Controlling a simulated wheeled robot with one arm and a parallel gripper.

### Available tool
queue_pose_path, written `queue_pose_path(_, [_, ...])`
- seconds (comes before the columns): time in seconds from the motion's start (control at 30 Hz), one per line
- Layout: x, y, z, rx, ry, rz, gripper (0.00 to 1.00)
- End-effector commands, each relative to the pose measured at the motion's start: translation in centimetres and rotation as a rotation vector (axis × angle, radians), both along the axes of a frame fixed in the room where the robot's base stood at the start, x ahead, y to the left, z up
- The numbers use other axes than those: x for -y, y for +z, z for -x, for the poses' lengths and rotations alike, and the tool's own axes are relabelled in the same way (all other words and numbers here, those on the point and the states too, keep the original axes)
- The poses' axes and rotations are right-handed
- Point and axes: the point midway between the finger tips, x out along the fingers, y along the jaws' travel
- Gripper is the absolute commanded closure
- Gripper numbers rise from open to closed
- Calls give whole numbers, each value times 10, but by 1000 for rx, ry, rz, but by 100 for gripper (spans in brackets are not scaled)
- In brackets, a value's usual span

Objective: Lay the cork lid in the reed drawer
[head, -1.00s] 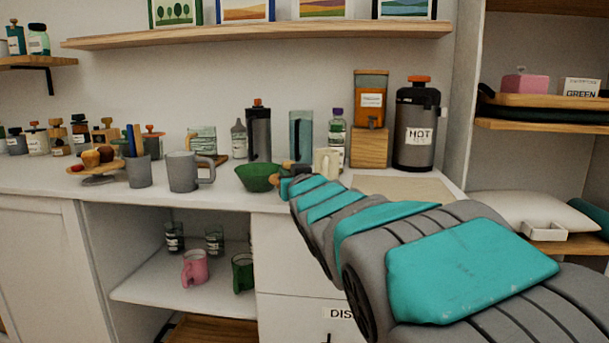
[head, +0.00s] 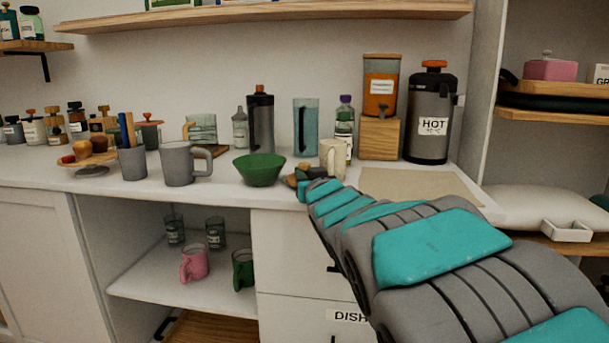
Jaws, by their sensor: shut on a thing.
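My gripper (head: 301,177) is at the far end of my arm, over the counter's front edge, just right of the green bowl and in front of a cream mug. It is small here and partly hidden by my own wrist. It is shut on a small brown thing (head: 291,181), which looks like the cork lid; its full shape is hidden. Below the counter are white drawer fronts: an upper one (head: 285,238) and a lower one with a label starting "DISH" (head: 345,316). Both look shut. I cannot make out which drawer is the reed drawer.
Bottles, a wooden block (head: 379,138) and a "HOT" flask (head: 431,115) stand behind. A beige mat (head: 420,186) lies bare at right. An open shelf below holds mugs.

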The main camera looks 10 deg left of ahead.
Motion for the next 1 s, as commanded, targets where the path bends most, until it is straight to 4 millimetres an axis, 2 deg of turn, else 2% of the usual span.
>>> queue_pose_path(0.17, [0, -4, 0, 0, 0, 0, 100])
queue_pose_path(0.2, [0, -3, 0, 0, 0, 0, 82])
queue_pose_path(0.43, [0, -3, 0, 0, 0, 1, 56])
queue_pose_path(0.77, [0, 2, 0, 0, 0, 1, 55])
queue_pose_path(1.0, [10, 0, 22, -1, 0, 2, 55])
